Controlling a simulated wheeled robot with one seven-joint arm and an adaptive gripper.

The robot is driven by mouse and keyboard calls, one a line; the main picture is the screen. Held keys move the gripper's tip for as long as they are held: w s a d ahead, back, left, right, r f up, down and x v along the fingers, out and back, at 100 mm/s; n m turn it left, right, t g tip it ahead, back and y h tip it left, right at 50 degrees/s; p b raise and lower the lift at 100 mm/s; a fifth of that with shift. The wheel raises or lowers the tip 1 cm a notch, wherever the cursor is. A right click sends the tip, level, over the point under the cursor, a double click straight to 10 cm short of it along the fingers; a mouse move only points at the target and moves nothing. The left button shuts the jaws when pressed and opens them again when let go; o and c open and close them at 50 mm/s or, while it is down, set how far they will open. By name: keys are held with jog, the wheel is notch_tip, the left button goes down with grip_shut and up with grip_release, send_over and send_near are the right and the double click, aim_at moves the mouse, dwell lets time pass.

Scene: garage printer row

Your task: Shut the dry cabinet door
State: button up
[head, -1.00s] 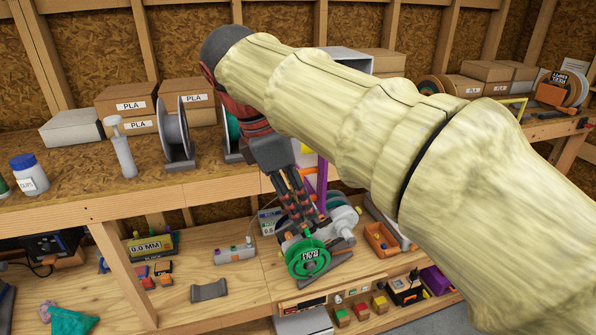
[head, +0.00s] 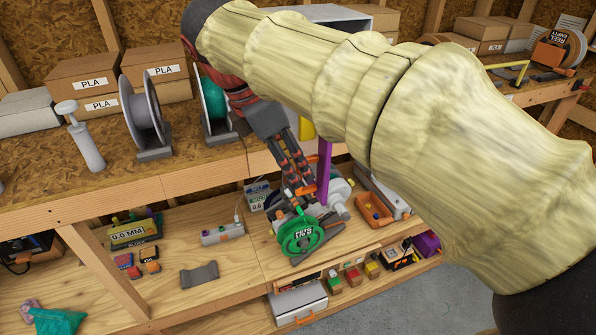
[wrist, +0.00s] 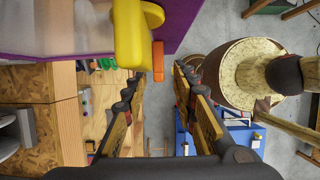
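The dry cabinet (head: 345,14) is a pale grey box on the bench top, mostly hidden behind my arm. Its door stands open, and its purple edge (head: 324,172) shows just right of my gripper. In the wrist view the clear door panel (wrist: 50,28) with its purple frame fills the upper left. A thick yellow handle (wrist: 135,36) and an orange piece (wrist: 158,62) sit on it; the handle also shows in the head view (head: 306,128). My gripper (wrist: 158,88) is open and empty, its fingers beside the handle. In the head view it points downward (head: 304,192).
Grey (head: 143,115) and teal (head: 212,100) spools and PLA boxes (head: 160,82) stand on the bench left of my arm. Below are a green reel (head: 300,236), an orange tray (head: 374,208) and a lower shelf with small items. Grey floor (head: 420,295) is free at the lower right.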

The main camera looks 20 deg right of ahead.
aim_at(298, 194)
jog(key=shift+w+d+f, duration=0.15)
jog(key=shift+d+f, duration=0.15)
jog(key=shift+f, duration=0.35)
jog(key=shift+d+f, duration=0.25)
jog(key=shift+f, duration=0.4)
jog(key=shift+f, duration=0.1)
jog(key=shift+c, duration=0.8)
grip_shut()
